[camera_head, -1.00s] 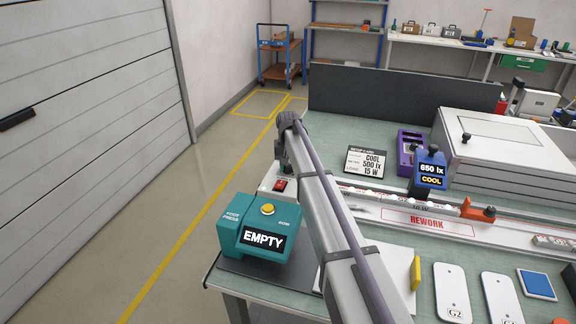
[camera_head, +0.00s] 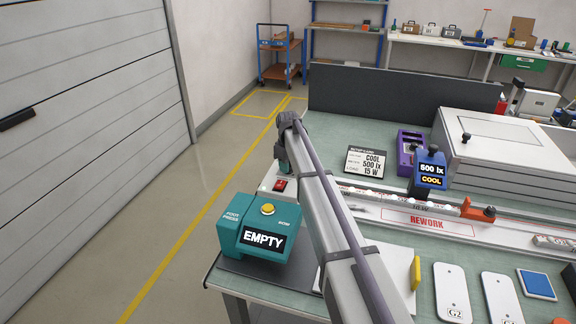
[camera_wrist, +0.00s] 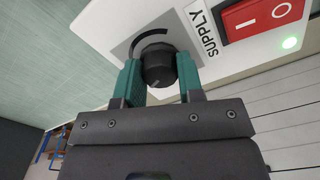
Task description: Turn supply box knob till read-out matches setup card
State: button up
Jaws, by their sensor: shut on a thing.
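The setup card (camera_head: 367,162) stands on the bench and reads COOL, 500 lx, 15 W. The blue read-out (camera_head: 431,174) to its right shows 500 lx and COOL. The white supply box (camera_wrist: 250,58) fills the top of the wrist view, with a red rocker switch (camera_wrist: 262,18) and a lit green lamp. Its black knob (camera_wrist: 158,64) sits between the teal fingers of my gripper (camera_wrist: 160,82), which is shut on it. In the head view my arm hides most of the box; its red switch (camera_head: 280,185) shows.
A teal press (camera_head: 262,232) marked EMPTY stands at the bench's front left corner. A white rail marked REWORK (camera_head: 425,222) crosses the bench. White plates (camera_head: 451,292) lie at the front right. A dark panel (camera_head: 400,94) closes the back.

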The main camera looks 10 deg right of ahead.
jog(key=shift+n, duration=0.3)
jog(key=o, duration=0.9)
notch_tip(320, 180, up, 11)
jog(key=p, duration=1.1)
jog(key=shift+f, duration=0.1)
